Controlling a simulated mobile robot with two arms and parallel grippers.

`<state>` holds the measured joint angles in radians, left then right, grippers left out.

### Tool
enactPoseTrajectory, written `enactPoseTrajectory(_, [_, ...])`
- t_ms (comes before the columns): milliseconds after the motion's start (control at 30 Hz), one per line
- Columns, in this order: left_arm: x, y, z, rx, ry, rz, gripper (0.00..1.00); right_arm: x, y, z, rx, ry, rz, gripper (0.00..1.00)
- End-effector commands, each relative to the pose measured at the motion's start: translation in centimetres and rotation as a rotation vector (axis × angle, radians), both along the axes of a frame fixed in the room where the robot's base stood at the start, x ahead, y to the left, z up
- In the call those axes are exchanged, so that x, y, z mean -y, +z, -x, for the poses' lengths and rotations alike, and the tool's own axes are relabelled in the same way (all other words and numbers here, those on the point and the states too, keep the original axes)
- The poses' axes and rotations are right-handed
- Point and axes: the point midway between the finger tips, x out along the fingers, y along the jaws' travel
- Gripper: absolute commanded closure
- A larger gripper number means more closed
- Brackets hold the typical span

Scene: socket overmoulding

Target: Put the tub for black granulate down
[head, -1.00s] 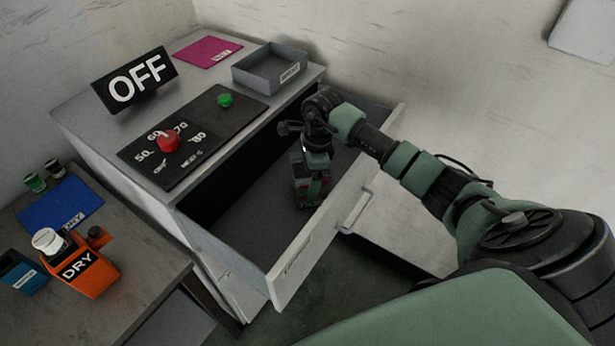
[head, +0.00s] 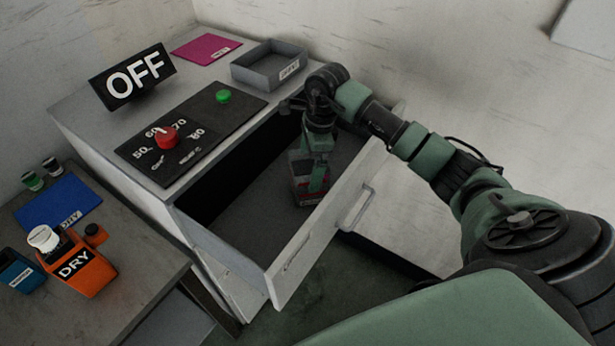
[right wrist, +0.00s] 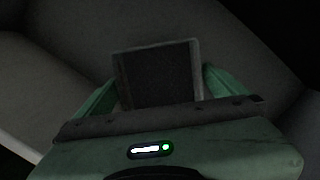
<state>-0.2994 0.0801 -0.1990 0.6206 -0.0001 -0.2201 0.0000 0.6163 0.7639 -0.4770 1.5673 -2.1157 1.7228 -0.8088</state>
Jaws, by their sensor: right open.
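The tub for black granulate (head: 299,179), a grey box with a reddish label low on its side, stands on the drawer floor. My right gripper (head: 317,179) reaches down into the drawer from above and is open, its green fingers around the tub. In the right wrist view the tub (right wrist: 158,76) shows its dark inside and pale rim between the spread fingers. Whether the fingers touch its walls I cannot tell. My left gripper is out of view.
The open drawer (head: 285,262) has free floor around the tub. On the cabinet are a red knob (head: 166,137), a green button (head: 223,97), an OFF sign (head: 134,77) and a grey tray (head: 262,76). An orange DRY container (head: 78,268) stands on the left table.

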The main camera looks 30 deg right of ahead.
Motion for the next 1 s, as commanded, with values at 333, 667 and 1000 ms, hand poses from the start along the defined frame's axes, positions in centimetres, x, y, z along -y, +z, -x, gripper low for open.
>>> enactPoseTrajectory(333, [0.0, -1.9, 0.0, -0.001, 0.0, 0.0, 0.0, 0.9, 6.3, 0.3, 0.003, 0.0, 0.001, 0.0])
enactPoseTrajectory(667, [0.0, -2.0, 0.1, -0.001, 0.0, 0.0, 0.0, 1.0, 7.4, 0.5, -0.001, 0.0, 0.001, 0.0])
enactPoseTrajectory(1000, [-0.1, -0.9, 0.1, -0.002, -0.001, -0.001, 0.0, -1.7, 8.6, 0.7, -0.015, 0.026, -0.093, 0.0])
